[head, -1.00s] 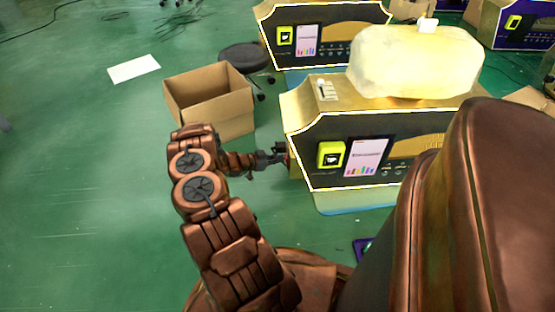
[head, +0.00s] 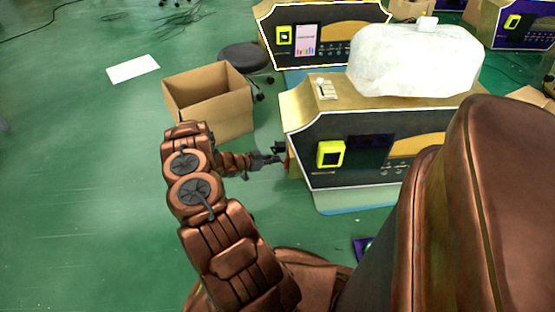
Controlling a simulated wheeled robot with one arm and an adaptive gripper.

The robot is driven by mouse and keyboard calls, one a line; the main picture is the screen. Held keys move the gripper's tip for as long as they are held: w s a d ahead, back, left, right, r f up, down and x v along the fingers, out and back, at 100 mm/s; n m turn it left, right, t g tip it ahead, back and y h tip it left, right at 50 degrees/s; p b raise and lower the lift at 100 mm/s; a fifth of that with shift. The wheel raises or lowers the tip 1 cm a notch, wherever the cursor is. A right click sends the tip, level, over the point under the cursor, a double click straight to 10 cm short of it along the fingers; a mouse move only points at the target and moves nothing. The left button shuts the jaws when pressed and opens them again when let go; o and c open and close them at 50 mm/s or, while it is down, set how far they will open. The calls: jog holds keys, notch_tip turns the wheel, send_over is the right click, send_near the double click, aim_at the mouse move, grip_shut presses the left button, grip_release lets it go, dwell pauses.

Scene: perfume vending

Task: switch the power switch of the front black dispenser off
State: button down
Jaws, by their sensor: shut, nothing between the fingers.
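The front black dispenser (head: 350,182) stands right of the middle, with a gold top and a yellow square reader (head: 330,154) on its front. Its screen (head: 370,153) is dark and its front edging is unlit. A small reddish patch (head: 286,161) shows on its left side by my gripper; I cannot tell if it is the power switch. My gripper (head: 278,156) is shut and empty, pointing right at that left side, very close to it. Whether it touches is too small to tell.
A white wrapped bundle (head: 415,65) sits on the dispenser. A second black dispenser (head: 345,48) behind is lit. An open cardboard box (head: 225,118) and a dark stool (head: 243,57) stand left of the dispensers.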

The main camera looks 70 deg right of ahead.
jog(key=b+v, duration=0.1)
jog(key=v, duration=0.5)
jog(key=shift+w+a, duration=0.15)
jog(key=shift+w, duration=0.05)
dwell(0.4)
jog(key=shift+r, duration=0.1)
dwell(0.4)
